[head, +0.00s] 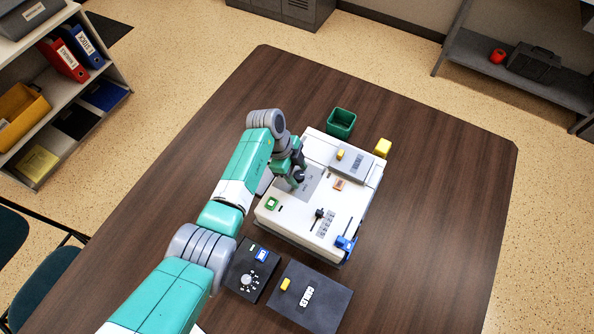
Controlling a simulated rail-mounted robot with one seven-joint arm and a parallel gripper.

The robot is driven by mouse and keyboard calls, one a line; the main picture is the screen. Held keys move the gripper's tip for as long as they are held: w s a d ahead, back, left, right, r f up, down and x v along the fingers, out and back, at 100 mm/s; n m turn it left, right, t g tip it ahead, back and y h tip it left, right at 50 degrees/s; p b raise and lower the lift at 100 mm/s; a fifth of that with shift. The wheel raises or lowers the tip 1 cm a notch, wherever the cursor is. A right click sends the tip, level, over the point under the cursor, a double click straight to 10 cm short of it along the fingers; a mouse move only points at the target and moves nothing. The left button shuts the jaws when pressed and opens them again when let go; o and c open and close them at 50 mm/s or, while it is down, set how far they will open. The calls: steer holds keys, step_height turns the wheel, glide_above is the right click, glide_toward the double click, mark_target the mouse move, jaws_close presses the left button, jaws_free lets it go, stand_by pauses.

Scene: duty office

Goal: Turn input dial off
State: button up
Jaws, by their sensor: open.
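A white machine (284,218) with a sloped top stands on the dark wooden table. My gripper (299,180) is over the machine's upper left part, close to a grey plate (311,187) there. The gripper is open. It and my wrist hide part of this plate, so I cannot tell whether a dial sits under the fingers or is touched. A white round dial (247,280) with marks around it shows on a black box in front of the machine, apart from my gripper. No label that reads input is legible.
The machine also carries a black lever (319,213), a blue handle (344,243) and a green button (271,204). A green bin (341,123) and a yellow block (382,148) stand behind it. A dark box (322,304) lies in front. The table's right side is clear.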

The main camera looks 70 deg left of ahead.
steer(key=c, duration=1)
steer(key=shift+r, duration=0.1)
steer(key=shift+d+r+n+t+y+p, duration=0.1)
steer(key=shift+n+t+y+p, duration=0.25)
steer(key=shift+n+p, duration=0.75)
steer(key=n+y+p, duration=0.1)
steer(key=n+p, duration=0.1)
steer(key=n, duration=0.1)
steer(key=shift+n, duration=0.3)
steer(key=n+y+p, duration=0.1)
steer(key=n, duration=0.2)
steer(key=n+y+p, duration=0.1)
steer(key=n+p, duration=0.1)
steer(key=shift+d+n+y, duration=0.15)
steer(key=shift+n+y, duration=0.2)
steer(key=shift+n, duration=0.05)
steer(key=shift+f+n, duration=0.2)
steer(key=shift+n, duration=0.1)
steer(key=o, duration=1)
